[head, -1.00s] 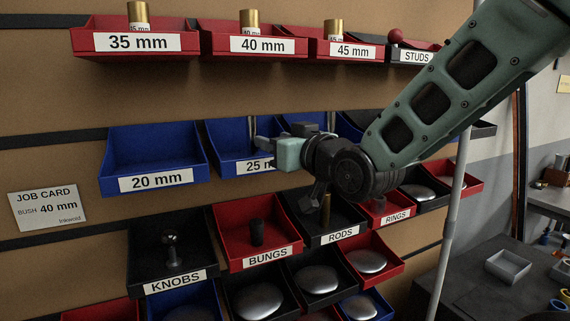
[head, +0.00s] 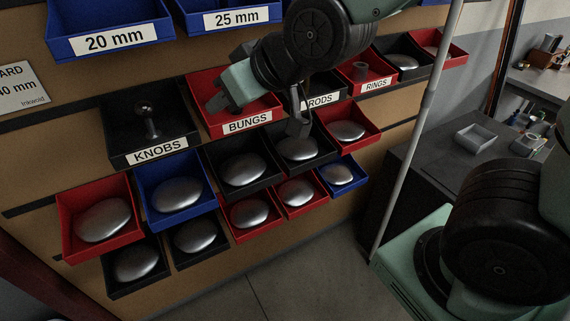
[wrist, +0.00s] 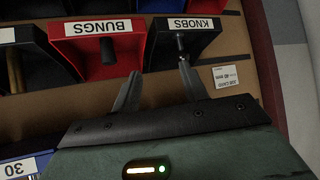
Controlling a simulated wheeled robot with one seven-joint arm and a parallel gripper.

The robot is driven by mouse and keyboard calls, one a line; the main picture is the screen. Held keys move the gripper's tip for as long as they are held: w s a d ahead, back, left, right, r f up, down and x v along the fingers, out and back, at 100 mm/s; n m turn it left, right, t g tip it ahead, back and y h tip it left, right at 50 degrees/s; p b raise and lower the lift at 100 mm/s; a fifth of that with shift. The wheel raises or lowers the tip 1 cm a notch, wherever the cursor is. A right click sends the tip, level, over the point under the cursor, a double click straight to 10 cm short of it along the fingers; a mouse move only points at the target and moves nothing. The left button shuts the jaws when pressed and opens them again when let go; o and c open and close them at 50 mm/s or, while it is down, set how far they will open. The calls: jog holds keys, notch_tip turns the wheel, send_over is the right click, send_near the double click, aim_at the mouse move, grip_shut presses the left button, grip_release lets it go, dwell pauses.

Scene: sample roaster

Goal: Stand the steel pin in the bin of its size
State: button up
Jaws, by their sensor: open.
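My gripper (head: 214,104) is open and empty in front of the BUNGS bin (head: 272,118) in the head view. In the wrist view, which is upside down, its two fingers stand apart (wrist: 159,70) with only the board between them. I cannot make out the steel pin in either present view. The blue 20 mm bin (head: 152,35) and 25 mm bin (head: 276,14) are cut off at the top of the head view; the visible part of the 20 mm bin is empty. Part of the 30 bin (wrist: 22,168) shows at lower left in the wrist view.
The KNOBS bin (head: 185,148) holds an upright ball-topped knob (head: 147,118). The RODS bin (head: 336,86) is partly behind my arm. Below are several bins with smooth metal domes (head: 243,170). A job card (wrist: 226,76) hangs on the board. A thin grey post (head: 413,135) stands right.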

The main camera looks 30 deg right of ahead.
jog(key=s+f+n+g+h, duration=0.1)
jog(key=s+f+g, duration=0.2)
jog(key=s, duration=0.3)
jog(key=s+f+n+g+h, duration=0.1)
jog(key=s+f+g, duration=0.2)
jog(key=s, duration=0.3)
jog(key=s+a+f+n+g+h, duration=0.1)
jog(key=s+f+g, duration=0.2)
jog(key=s, duration=0.4)
jog(key=shift+g+h, duration=0.3)
